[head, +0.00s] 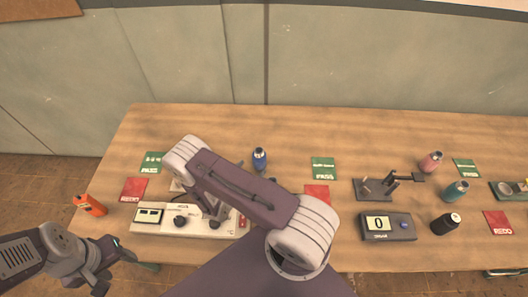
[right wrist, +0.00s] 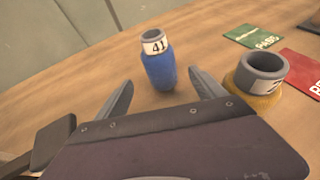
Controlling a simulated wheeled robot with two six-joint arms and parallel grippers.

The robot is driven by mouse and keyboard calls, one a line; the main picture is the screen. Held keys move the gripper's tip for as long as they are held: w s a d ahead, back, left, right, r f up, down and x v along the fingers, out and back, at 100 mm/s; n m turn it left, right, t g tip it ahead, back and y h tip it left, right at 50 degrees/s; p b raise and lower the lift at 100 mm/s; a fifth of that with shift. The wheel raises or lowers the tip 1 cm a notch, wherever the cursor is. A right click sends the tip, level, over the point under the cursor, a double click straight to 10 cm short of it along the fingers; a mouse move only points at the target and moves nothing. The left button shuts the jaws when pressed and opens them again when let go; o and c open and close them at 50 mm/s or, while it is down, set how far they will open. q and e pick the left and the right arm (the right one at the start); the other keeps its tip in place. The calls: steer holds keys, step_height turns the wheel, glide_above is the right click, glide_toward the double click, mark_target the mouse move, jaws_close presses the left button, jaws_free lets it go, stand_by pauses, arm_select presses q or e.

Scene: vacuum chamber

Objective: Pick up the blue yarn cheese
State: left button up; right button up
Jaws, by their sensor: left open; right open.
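The blue yarn cheese (head: 260,160) stands upright on the wooden table, just beyond my right arm in the head view. My right gripper (right wrist: 161,78) is open, with one finger to each side of the blue cheese in that view and nothing held. In the head view my right arm mostly hides this gripper. My left gripper (head: 117,258) is open and empty at the table's front left edge.
A yellow yarn cheese (right wrist: 258,92) stands close to the right finger. A white instrument (head: 185,222) lies in front, partly behind my arm. A scale (head: 388,227) reading 0, a black cheese (head: 445,224), a teal one (head: 455,191) and an orange object (head: 91,205) also stand around.

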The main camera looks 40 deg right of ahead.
mark_target(260, 156)
steer(key=shift+s+a+r, duration=0.1)
steer(key=shift+a+r, duration=0.05)
steer(key=shift+p+x, duration=0.55)
steer(key=shift+x, duration=1.25)
steer(key=shift+d, duration=0.25)
steer(key=p+x, duration=0.1)
steer(key=x, duration=0.2)
steer(key=shift+w+d+p, duration=0.25)
steer(key=shift+d+p, duration=0.05)
steer(key=shift+p, duration=0.1)
steer(key=shift+w+d+f, duration=0.2)
steer(key=shift+d+f, duration=0.15)
steer(key=shift+d, duration=0.05)
arm_select(q)
steer(key=r, duration=0.2)
steer(key=a, duration=0.1)
steer(key=shift+s+r, duration=0.25)
steer(key=shift+r, duration=0.15)
arm_select(e)
steer(key=c, duration=1.5)
